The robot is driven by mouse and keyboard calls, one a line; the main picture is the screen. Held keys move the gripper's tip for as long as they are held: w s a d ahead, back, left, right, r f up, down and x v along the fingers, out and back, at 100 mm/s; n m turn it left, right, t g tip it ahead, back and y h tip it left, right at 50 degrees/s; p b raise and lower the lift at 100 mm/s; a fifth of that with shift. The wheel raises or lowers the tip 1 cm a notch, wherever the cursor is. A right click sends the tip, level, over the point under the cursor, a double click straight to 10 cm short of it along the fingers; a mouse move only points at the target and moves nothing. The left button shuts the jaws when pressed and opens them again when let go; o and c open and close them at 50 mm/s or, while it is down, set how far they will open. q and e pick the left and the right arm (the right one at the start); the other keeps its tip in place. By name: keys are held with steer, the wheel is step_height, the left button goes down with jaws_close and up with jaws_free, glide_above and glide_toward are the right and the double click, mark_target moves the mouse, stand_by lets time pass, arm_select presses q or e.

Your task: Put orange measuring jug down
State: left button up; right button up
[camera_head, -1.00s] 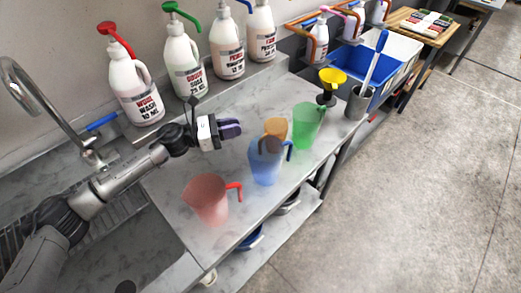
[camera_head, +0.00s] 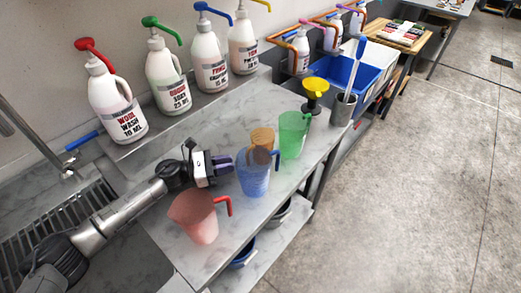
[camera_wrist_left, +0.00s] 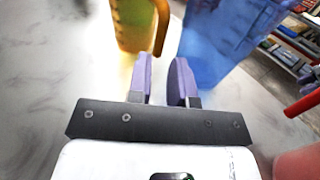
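The orange measuring jug (camera_head: 264,135) stands on the marble counter just behind the blue jug (camera_head: 253,178), which hides its lower part in the head view. In the left wrist view the orange jug (camera_wrist_left: 128,22) is ahead at the top, its handle towards the right, beyond the fingertips. My left gripper (camera_head: 226,164) is low over the counter, left of the blue and orange jugs. Its two purple fingers (camera_wrist_left: 162,68) are apart with nothing between them. The blue jug (camera_wrist_left: 220,40) is close by the right finger. My right gripper is not in view.
A red jug (camera_head: 193,217) stands in front of my left gripper, and a green jug (camera_head: 292,135) stands beyond the orange one. Several pump bottles (camera_head: 116,105) line the back ledge. A yellow funnel (camera_head: 315,87) and a metal pot (camera_head: 343,108) stand at the far end.

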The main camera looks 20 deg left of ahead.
arm_select(q)
steer(key=x, duration=0.5)
steer(key=shift+w+d, duration=0.15)
steer(key=shift+d, duration=0.15)
jaws_close()
